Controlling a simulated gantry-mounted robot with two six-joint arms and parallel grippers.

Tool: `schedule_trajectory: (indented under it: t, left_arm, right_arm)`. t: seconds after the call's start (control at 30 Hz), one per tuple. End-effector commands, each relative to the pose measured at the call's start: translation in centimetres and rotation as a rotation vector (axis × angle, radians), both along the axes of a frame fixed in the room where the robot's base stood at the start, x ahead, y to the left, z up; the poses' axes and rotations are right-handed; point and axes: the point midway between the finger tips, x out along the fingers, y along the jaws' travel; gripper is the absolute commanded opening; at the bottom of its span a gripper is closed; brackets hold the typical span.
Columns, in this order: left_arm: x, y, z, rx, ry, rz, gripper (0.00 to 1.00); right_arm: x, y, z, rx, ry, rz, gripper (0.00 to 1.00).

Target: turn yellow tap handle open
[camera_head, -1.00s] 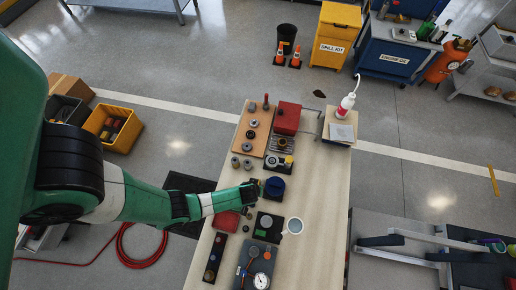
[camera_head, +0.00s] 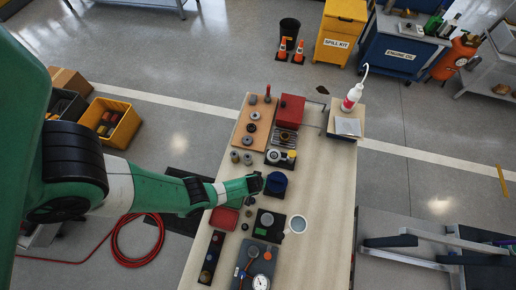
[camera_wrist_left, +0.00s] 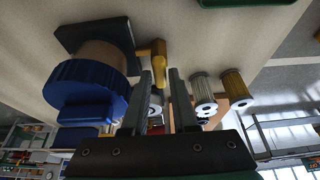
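The yellow tap handle (camera_wrist_left: 156,62) shows in the left wrist view beside a round container with a large blue ribbed cap (camera_wrist_left: 85,88). The container stands on a dark square base (camera_wrist_left: 95,35). In the head view the blue cap (camera_head: 276,183) is on the bench, and the handle is not clear behind my gripper. My left gripper (camera_head: 258,183) is just left of the cap. In the wrist view its two fingers (camera_wrist_left: 161,75) are apart, with the handle between or just beyond the tips. I cannot tell whether they touch it. My right gripper is out of view.
Filters (camera_wrist_left: 203,90) stand beyond my fingers. The bench's right side is mostly clear.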

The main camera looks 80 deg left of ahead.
Motion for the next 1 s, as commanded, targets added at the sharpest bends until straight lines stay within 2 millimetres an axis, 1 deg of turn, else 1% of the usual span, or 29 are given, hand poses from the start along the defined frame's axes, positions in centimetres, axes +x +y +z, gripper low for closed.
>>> schedule_trajectory:
  t: [0.03, 0.1, 0.13, 0.47, 0.67, 0.87, 1.0]
  left_arm:
    - [-0.01, 0.00, 0.00, 0.000, 0.000, 0.000, 0.16]
    - [-0.02, -0.01, -0.01, 0.000, 0.000, 0.000, 0.03]
    - [0.00, -0.01, 0.00, 0.000, 0.000, 0.000, 0.00]
    - [-0.03, -0.01, 0.00, 0.000, 0.001, -0.004, 0.00]
    - [-0.10, 0.02, 0.01, -0.001, 0.000, -0.043, 0.00]
    - [-0.20, 0.10, 0.05, -0.001, 0.000, -0.147, 0.00]
    - [-0.32, 0.19, 0.06, -0.001, 0.000, -0.257, 0.00]
  right_arm:
    - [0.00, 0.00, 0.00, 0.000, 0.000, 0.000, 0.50]
    - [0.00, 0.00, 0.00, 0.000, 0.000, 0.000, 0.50]
    - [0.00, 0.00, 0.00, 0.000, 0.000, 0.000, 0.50]
    - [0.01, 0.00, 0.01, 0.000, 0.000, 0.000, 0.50]
    - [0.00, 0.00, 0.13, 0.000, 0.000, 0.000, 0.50]
    - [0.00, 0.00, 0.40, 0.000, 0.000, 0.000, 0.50]
    - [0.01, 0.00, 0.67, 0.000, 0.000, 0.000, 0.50]
